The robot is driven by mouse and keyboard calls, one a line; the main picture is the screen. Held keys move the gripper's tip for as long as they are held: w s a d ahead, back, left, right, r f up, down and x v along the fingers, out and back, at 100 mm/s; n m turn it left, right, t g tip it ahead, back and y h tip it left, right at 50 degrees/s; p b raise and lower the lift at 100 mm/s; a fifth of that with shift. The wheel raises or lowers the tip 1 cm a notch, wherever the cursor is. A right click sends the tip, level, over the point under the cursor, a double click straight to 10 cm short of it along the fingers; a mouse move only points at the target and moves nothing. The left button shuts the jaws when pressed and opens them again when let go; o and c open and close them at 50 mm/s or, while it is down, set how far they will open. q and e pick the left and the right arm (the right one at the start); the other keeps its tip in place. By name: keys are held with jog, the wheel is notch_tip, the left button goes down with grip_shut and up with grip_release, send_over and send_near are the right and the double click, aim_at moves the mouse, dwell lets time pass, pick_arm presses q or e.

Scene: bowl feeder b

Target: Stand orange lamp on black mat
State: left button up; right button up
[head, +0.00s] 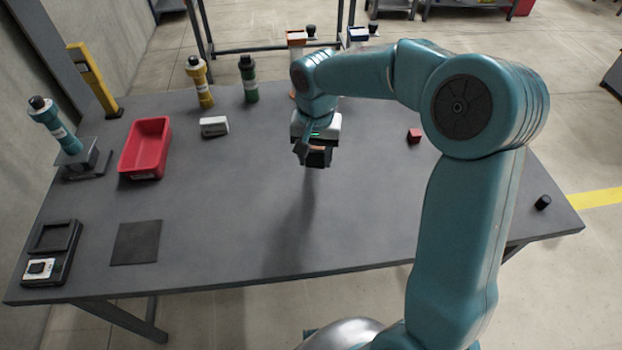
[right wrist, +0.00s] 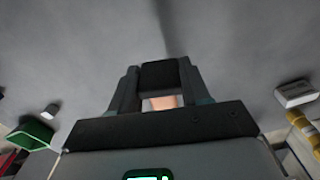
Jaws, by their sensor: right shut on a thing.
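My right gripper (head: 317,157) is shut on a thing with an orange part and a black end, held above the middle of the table. It looks like the orange lamp (head: 316,149), though my fingers hide most of it. In the right wrist view, a patch of orange (right wrist: 163,102) shows between the fingers (right wrist: 158,82), with a black block at the fingertips. The black mat (head: 137,243) lies flat and bare at the table's front left, well left of the gripper. My left gripper is not in view.
A red bin (head: 146,148), a white block (head: 214,127) and a black tray device (head: 50,252) are on the left. Yellow (head: 200,82) and green (head: 249,80) lamps stand at the back. A red cube (head: 414,135) lies right. The table between gripper and mat is clear.

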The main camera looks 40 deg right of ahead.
aim_at(314, 193)
notch_tip(314, 193, down, 10)
jog(key=shift+r, duration=0.1)
dwell(0.4)
jog(key=shift+f+b, duration=0.3)
jog(key=o, duration=1.2)
jog(key=shift+r, duration=0.1)
